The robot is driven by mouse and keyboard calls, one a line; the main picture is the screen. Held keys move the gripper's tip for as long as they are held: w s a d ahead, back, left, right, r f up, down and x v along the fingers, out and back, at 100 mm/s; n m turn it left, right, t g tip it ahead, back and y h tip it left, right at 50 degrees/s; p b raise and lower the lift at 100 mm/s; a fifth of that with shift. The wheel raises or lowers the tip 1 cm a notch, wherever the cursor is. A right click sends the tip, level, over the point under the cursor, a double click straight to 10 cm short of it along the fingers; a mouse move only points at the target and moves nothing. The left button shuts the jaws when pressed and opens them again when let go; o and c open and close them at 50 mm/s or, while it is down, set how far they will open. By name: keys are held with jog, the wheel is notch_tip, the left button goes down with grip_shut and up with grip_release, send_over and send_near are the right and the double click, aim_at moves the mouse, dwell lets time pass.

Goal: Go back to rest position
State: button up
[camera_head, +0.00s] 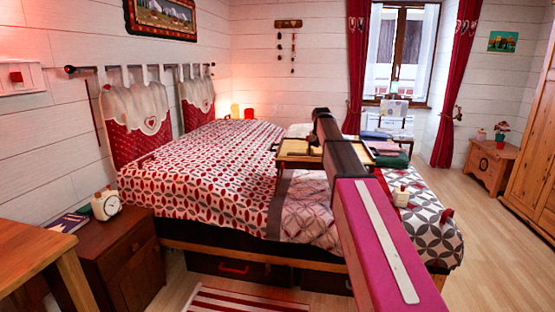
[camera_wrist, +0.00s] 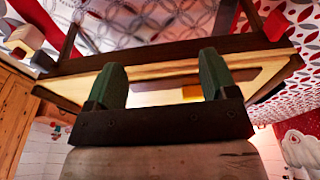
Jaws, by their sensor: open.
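My arm (camera_head: 372,240) reaches from the lower right of the head view out over the bed (camera_head: 195,185). My gripper (camera_wrist: 162,68) shows in the wrist view with its two green fingers standing apart, and nothing is seen held between them. A wooden bed tray (camera_head: 297,145) with dark legs stands on the bed, partly hidden behind my arm. In the wrist view the tray (camera_wrist: 72,88) lies just beyond the fingers and fills the middle. I cannot tell whether the fingers touch it.
Folded cloths (camera_head: 390,158) and a small white object (camera_head: 401,197) lie right of my arm on the bed. A nightstand (camera_head: 125,255) with a clock (camera_head: 106,205) stands left. Open wooden floor (camera_head: 490,225) is at the right, before a wardrobe (camera_head: 530,165).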

jog(key=s+f, duration=1.8)
jog(key=f, duration=0.3)
jog(key=s+f, duration=0.4)
jog(key=s, duration=0.3)
jog(key=s+f+g, duration=0.1)
jog(key=s+f, duration=0.3)
jog(key=s, duration=0.3)
jog(key=s+f+n, duration=0.1)
jog(key=s+f, duration=0.4)
jog(key=s, duration=0.2)
jog(key=shift+s+g, duration=0.25)
jog(key=shift+g, duration=0.15)
